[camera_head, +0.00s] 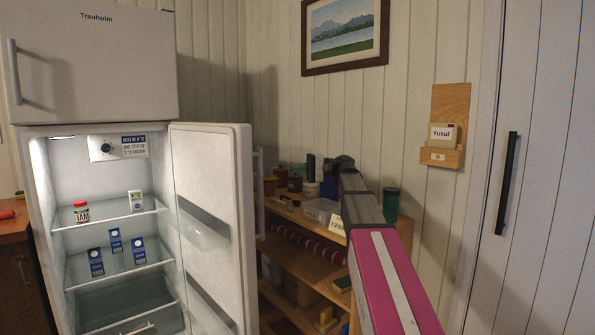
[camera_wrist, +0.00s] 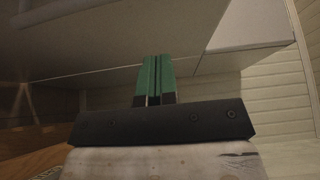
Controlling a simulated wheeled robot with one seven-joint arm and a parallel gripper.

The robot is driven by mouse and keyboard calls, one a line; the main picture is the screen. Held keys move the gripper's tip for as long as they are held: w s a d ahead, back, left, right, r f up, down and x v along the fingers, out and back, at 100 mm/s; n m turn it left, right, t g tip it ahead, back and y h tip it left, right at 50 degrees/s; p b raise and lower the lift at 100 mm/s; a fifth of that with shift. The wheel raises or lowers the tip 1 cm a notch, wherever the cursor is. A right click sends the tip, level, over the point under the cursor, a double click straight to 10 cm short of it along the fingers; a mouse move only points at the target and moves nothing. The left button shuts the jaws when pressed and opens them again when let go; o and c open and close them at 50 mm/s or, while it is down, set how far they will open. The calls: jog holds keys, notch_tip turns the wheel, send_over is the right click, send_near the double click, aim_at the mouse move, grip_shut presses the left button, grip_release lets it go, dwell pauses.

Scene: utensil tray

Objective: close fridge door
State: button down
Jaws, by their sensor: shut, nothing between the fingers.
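The fridge (camera_head: 98,200) stands at the left in the head view. Its lower fridge door (camera_head: 240,200) is open, swung out to the right, with its inner side and shelves facing me. A pale handle (camera_head: 259,190) shows past the door's right edge. The upper door (camera_head: 95,60) is shut. My arm reaches out to the right of the open door, apart from it in the picture; the head view does not clearly show my gripper. In the wrist view my gripper (camera_wrist: 154,62) has its green fingers together with nothing between them. A large dim pale surface lies beyond the fingertips.
A wooden shelf unit (camera_head: 292,255) with jars and boxes stands behind the door and my arm. A jar (camera_head: 81,212) and several small cartons stand inside the fridge. A panelled door (camera_head: 535,180) with a black handle is at the right.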

jog(key=s+a, duration=0.3)
jog(key=a, duration=0.6)
jog(key=shift+s+a, duration=0.15)
jog(key=shift+s, duration=0.1)
